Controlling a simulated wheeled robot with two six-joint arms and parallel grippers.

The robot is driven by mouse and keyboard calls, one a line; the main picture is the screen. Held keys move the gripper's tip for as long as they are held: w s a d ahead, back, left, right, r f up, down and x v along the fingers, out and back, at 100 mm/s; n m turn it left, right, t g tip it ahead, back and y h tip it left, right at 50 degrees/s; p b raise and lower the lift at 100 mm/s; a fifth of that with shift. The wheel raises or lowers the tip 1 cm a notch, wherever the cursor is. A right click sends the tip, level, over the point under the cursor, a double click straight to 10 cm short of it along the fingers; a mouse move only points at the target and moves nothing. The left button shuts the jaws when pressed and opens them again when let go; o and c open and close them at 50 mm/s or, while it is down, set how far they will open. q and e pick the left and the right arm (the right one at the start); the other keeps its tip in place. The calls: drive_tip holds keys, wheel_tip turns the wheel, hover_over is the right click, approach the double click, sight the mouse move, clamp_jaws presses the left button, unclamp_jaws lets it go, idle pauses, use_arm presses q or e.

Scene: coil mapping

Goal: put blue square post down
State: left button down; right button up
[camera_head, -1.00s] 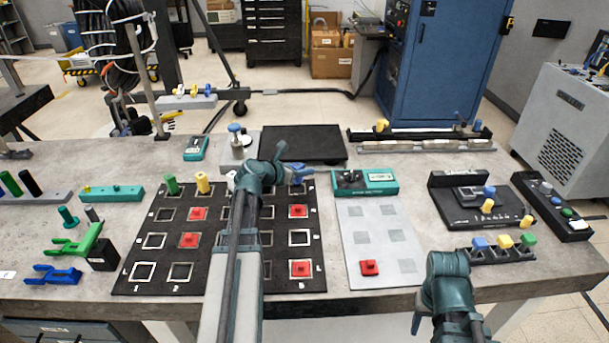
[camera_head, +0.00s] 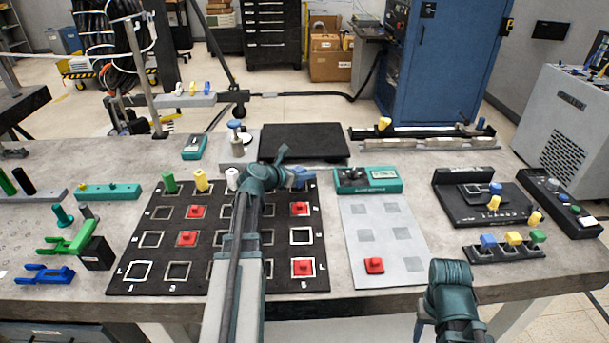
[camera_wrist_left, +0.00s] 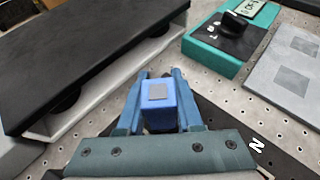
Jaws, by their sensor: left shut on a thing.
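The blue square post (camera_wrist_left: 158,100) stands between the blue fingers of my left gripper (camera_wrist_left: 156,105), with a grey square on its top. The gripper is shut on it. In the head view my left gripper (camera_head: 300,178) is at the far right corner of the black slotted board (camera_head: 118,275), right of the white post (camera_head: 232,178). My arm hides part of the board. Whether the post's foot touches the board or sits in a slot cannot be told. My right arm's wrist shows at the lower right; its jaws are hidden.
A green post (camera_head: 169,182) and a yellow post (camera_head: 201,180) stand along the board's far row. Several red pieces (camera_head: 303,268) sit in its slots. A black platform (camera_head: 302,144) lies behind the gripper. A teal meter box (camera_head: 385,180) and a grey plate (camera_head: 395,262) are at its right.

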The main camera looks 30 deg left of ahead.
use_arm(q)
drive_tip(key=c, duration=0.6)
unclamp_jaws()
drive_tip(key=shift+f, duration=0.1)
drive_tip(key=shift+r, duration=0.25)
drive_tip(key=p+v, duration=0.5)
drive_tip(key=v, duration=0.6)
drive_tip(key=shift+s, duration=0.1)
drive_tip(key=shift+s+a+r+p, duration=0.15)
drive_tip(key=shift+s+p, duration=0.15)
drive_tip(key=shift+s, duration=0.05)
